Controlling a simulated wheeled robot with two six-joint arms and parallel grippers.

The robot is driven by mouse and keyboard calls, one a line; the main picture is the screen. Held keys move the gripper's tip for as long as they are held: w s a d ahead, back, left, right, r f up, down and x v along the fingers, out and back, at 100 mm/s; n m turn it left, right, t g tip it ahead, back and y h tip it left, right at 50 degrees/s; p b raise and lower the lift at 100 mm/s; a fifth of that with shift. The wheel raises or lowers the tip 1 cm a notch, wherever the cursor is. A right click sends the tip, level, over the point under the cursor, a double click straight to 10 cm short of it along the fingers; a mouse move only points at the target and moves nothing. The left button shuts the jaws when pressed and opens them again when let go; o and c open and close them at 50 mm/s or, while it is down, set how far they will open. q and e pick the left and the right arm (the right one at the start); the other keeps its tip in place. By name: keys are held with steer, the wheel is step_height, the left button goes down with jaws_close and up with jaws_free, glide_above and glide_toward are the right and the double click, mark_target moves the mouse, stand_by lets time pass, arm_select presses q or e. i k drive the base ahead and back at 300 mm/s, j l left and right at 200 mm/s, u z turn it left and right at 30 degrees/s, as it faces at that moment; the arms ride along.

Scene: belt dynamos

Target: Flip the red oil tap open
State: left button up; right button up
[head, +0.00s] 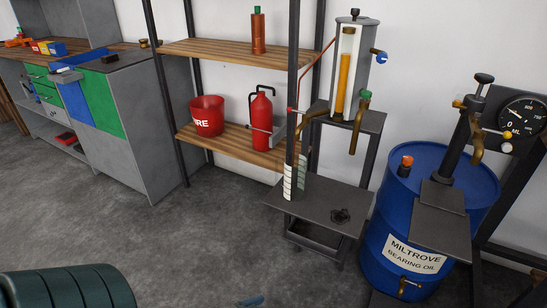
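A small red tap end (291,110) shows at the left of a brass spout (312,117), close to the dark post of the oil stand. I take it for the red oil tap; it is too small to tell whether its lever is open or shut. The spout comes off a grey reservoir (346,28) with an amber sight glass (346,72). A green-handled tap (364,97) and a blue-handled tap (379,55) are on the same reservoir. Neither of my grippers can be made out in the head view.
Below the taps is a dark stand plate (318,207). A blue oil drum (400,215) with a hand pump stands at the right. Wooden shelves (235,141) hold a red bucket (207,115) and red extinguisher (262,115). A dark green ribbed cylinder (70,288) is at lower left. The middle floor is clear.

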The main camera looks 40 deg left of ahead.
mark_target(289, 109)
steer(key=k+j+u, duration=0.2)
steer(key=u, duration=0.2)
steer(key=k+j+u, duration=0.2)
steer(key=j+u, duration=0.2)
steer(key=i+u, duration=0.1)
steer(key=u, duration=0.15)
